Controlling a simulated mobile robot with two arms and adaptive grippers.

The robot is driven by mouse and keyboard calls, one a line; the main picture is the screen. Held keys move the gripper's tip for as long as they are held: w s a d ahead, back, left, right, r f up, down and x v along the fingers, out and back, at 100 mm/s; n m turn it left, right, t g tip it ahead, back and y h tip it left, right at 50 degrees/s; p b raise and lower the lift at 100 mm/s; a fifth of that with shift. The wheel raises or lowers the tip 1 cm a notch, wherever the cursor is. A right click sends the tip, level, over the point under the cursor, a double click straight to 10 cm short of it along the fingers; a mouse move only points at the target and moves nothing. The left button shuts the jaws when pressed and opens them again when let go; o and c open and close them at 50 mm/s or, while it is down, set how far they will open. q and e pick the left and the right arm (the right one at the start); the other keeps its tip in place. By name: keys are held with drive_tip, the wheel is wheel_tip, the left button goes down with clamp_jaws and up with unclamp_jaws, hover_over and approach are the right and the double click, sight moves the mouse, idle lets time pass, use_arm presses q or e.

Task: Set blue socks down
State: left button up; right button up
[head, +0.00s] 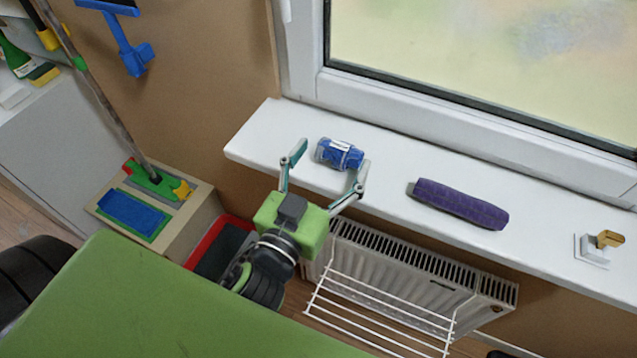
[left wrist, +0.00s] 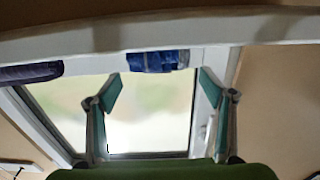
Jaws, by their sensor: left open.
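The blue socks (head: 339,154) are a small rolled bundle with a white band, lying on the white windowsill (head: 392,200) near its left end. They also show in the left wrist view (left wrist: 158,62) at the top middle. My left gripper (head: 327,162) is open, its two fingers spread on either side of the socks at the sill's front edge. In the left wrist view the fingers (left wrist: 158,88) are wide apart with nothing between them. My right gripper is not in view.
A purple roll (head: 459,204) lies on the sill to the right, and a small white item with a gold top (head: 600,247) stands farther right. A radiator (head: 410,270) with a white wire rack (head: 380,312) is below. The window is behind.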

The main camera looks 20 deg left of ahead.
use_arm(q)
drive_tip(key=s+b, duration=0.1)
drive_tip(key=s, duration=0.4)
drive_tip(key=shift+a+f, duration=0.1)
drive_tip(key=shift+f, duration=0.05)
drive_tip(key=s, duration=0.1)
drive_tip(key=s+p, duration=0.1)
drive_tip(key=shift+s+r+p, duration=0.3)
drive_tip(key=shift+r, duration=0.05)
drive_tip(key=shift+f, duration=0.1)
